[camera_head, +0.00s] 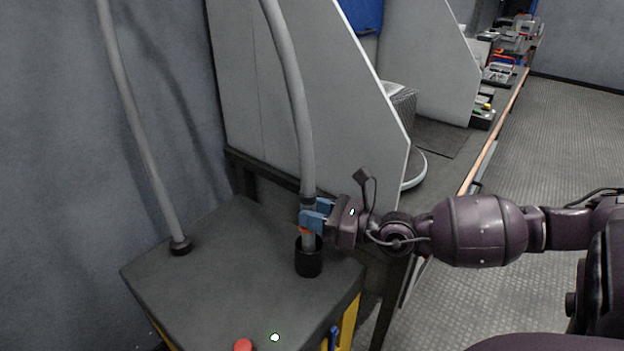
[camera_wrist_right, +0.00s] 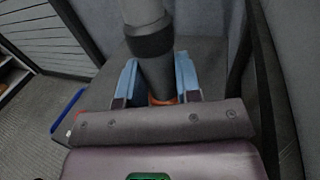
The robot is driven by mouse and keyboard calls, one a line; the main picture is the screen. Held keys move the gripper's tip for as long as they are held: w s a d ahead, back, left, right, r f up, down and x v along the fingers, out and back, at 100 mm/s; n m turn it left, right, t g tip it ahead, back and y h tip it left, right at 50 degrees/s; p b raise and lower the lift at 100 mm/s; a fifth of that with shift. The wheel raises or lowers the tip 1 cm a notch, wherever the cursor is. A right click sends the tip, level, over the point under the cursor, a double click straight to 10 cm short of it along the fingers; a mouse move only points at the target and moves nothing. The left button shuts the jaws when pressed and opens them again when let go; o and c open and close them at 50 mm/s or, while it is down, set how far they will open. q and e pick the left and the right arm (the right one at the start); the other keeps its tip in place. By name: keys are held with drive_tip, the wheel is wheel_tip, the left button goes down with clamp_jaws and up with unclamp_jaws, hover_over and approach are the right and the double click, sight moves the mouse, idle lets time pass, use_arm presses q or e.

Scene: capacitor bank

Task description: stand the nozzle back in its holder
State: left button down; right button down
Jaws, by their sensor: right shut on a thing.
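The nozzle (camera_head: 308,241) is a grey tube with a dark collar and an orange ring, on the end of a grey hose (camera_head: 297,100). It is upright, with its lower end at or in the mouth of the black cylindrical holder (camera_head: 308,262) on the cabinet top; I cannot tell how deep it sits. My right gripper (camera_head: 312,216) is shut on the nozzle with its blue fingers, just above the holder. In the right wrist view, the nozzle (camera_wrist_right: 155,70) stands between the two blue fingers (camera_wrist_right: 156,82). My left gripper is not in view.
The grey cabinet top (camera_head: 225,270) carries a second hose fitting (camera_head: 180,245) at left. A grey partition panel (camera_head: 340,110) and a workbench (camera_head: 440,145) stand behind.

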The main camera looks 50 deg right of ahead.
drive_tip(key=c, duration=0.7)
unclamp_jaws()
drive_tip(key=shift+c, duration=0.2)
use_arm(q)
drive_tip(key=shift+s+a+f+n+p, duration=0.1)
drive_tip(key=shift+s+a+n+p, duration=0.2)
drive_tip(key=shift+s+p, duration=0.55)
use_arm(e)
drive_tip(key=v, duration=1)
drive_tip(key=shift+s+d, duration=0.2)
drive_tip(key=shift+s, duration=0.15)
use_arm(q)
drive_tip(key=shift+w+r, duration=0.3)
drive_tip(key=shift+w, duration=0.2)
